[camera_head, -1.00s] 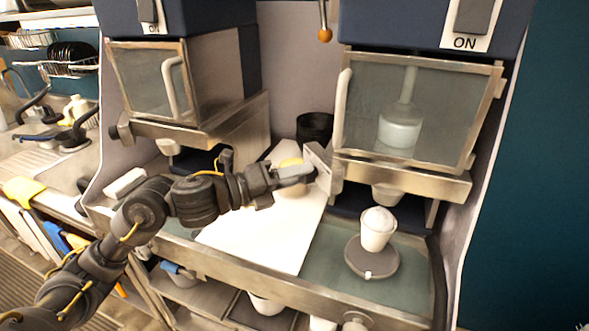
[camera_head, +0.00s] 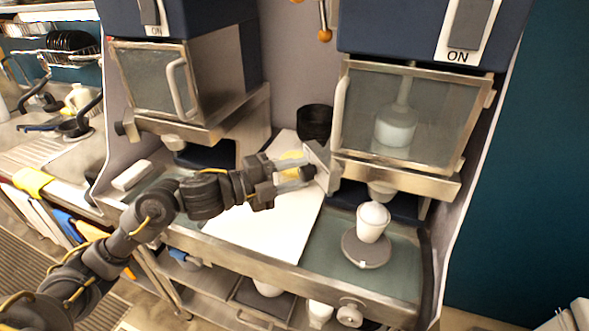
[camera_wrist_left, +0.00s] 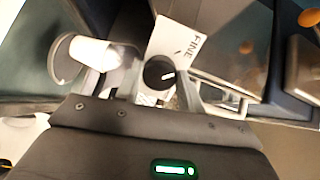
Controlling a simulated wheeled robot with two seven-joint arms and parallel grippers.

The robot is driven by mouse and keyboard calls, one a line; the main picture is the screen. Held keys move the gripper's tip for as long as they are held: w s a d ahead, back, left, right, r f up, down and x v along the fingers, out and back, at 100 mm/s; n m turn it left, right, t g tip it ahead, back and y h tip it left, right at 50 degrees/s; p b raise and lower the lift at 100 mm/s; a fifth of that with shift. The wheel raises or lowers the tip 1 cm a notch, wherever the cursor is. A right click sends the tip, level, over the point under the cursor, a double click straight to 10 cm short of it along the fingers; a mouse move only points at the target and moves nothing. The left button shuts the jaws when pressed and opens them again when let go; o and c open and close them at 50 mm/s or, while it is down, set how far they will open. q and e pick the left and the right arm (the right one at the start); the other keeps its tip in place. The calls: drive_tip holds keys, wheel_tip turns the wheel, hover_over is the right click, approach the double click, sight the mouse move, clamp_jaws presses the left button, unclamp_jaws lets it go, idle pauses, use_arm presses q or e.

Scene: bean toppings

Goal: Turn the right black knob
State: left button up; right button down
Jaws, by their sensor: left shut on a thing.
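The right black knob (camera_head: 307,172) sits on the left side of the right machine, beside a pale plate. In the left wrist view the knob (camera_wrist_left: 158,73) is round and black with a white mark, next to a white label (camera_wrist_left: 190,47) reading "FINE". My left gripper (camera_head: 297,172) reaches in from the left, its two fingers shut on the knob from either side. In the left wrist view the fingers (camera_wrist_left: 160,82) flank the knob. My right gripper is not in view.
A cup (camera_head: 373,222) with a white mound stands on a round grey disc (camera_head: 366,249) below the right machine (camera_head: 410,115). A white sheet (camera_head: 265,225) lies under my left arm. A black container (camera_head: 314,122) stands behind. The left machine (camera_head: 180,95) is beside my arm.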

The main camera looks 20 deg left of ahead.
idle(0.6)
use_arm(q)
drive_tip(key=o, duration=1)
drive_tip(key=shift+c, duration=0.2)
drive_tip(key=shift+s+a+f, duration=0.15)
drive_tip(key=shift+s+a, duration=0.15)
drive_tip(key=shift+a, duration=0.1)
drive_tip(key=b+v, duration=0.4)
drive_tip(key=v, duration=0.6)
drive_tip(key=shift+r, duration=0.2)
drive_tip(key=shift+d, duration=0.1)
